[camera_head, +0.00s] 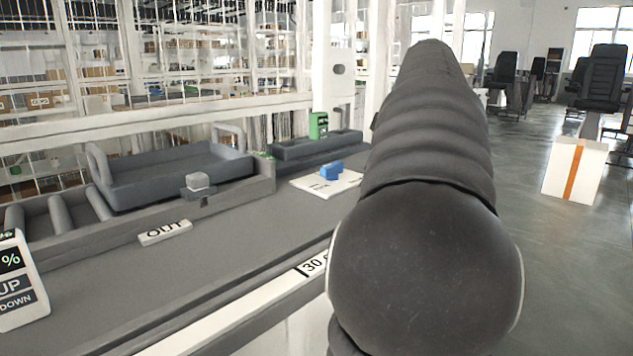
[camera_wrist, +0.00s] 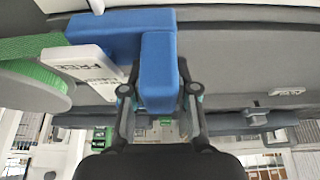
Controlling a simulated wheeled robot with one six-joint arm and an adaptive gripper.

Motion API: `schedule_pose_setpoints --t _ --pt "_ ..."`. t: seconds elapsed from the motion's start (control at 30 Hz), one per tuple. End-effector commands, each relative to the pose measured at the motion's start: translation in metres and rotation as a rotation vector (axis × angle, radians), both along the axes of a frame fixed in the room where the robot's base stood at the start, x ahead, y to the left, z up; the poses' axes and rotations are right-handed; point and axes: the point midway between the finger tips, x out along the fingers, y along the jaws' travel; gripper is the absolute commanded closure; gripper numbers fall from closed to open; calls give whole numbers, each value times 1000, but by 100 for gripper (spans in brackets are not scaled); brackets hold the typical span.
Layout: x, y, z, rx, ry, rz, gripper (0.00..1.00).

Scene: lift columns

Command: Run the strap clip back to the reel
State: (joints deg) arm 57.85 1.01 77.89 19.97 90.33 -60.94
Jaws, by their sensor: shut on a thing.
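In the wrist view, my gripper (camera_wrist: 158,92) has its two fingers on either side of a blue L-shaped piece (camera_wrist: 160,68), which I take to be the strap clip. The fingers are shut on its near arm; its other arm runs left. A grey round reel (camera_wrist: 28,92) is at the left edge, with a green strap (camera_wrist: 32,47) by it. A white plate with dark lettering (camera_wrist: 88,64) lies between the reel and the blue piece. Whether strap and clip are joined is unclear. In the head view my arm hides the gripper, reel and strap.
In the head view, a grey handled tray (camera_head: 170,180) stands at the back of the grey bench (camera_head: 185,275). A blue block (camera_head: 331,169) sits on a white card (camera_head: 308,187). An OUT sign (camera_head: 165,232) lies in front. The middle bench surface is clear.

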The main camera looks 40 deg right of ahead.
Motion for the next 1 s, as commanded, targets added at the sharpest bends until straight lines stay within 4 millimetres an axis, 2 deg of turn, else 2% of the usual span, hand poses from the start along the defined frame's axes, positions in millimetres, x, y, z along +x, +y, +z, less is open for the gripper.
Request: schedule_pose_setpoints --t 0.2,0.57,0.6,0.67,1.0 --pt "1 -14 0 -1 -1 -2 100" --pt "1 -17 1 -7 -2 -5 100" --pt "1 -17 1 -8 -1 -5 61" --pt "1 -17 1 -7 0 -5 46" --pt "3 -13 0 -2 1 4 46"
